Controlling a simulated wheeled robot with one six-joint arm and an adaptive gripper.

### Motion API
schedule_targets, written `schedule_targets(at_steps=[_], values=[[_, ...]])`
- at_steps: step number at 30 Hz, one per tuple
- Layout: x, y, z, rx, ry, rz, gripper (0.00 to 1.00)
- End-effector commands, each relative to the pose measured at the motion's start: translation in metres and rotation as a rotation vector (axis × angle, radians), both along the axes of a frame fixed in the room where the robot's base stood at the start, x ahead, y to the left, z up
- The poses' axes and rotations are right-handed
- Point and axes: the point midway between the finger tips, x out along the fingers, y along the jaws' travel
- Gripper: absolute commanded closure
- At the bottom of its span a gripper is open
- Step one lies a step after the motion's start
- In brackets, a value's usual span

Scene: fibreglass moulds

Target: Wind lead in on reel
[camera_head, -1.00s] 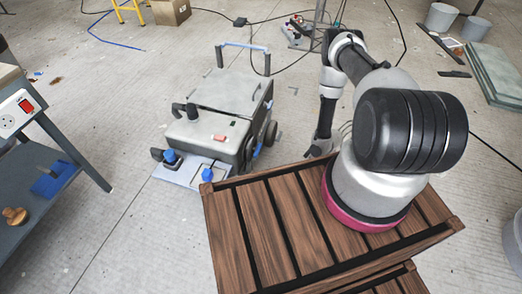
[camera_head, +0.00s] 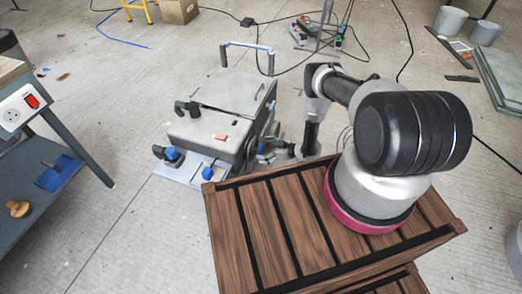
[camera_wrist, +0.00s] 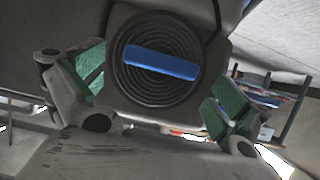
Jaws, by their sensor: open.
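The reel (camera_wrist: 127,82) fills the upper middle of the wrist view as dark coiled rings on the machine's side. A blue bar (camera_wrist: 160,63) lies across its face, slightly tilted. The grey wheeled machine (camera_head: 208,130) stands left of my arm in the head view. My gripper (camera_wrist: 156,88) is open, its green-padded fingers at either side of the reel in the wrist view. It holds nothing. In the head view my gripper (camera_head: 268,152) is at the machine's right side, where the reel is mostly hidden. I cannot tell whether the fingers touch the reel.
A slatted wooden crate (camera_head: 263,230) is in front, below my arm. A grey workbench (camera_head: 62,145) with a socket panel (camera_head: 20,108) stands at the left. Black cables (camera_head: 275,65) cross the floor behind the machine. Floor between bench and machine is clear.

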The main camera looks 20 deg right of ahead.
Motion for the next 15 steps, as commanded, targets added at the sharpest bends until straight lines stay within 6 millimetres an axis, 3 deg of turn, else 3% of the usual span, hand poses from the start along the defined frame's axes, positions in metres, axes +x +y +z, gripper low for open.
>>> schedule_targets(at_steps=[4, 13, 15], values=[[0.0082, 0.0115, -0.0061, -0.001, 0.000, 0.000, 0.00], [0.0105, 0.0142, -0.0077, 0.000, 0.001, -0.001, 0.00], [0.0105, 0.0141, -0.0077, -0.001, 0.002, -0.001, 0.09]])
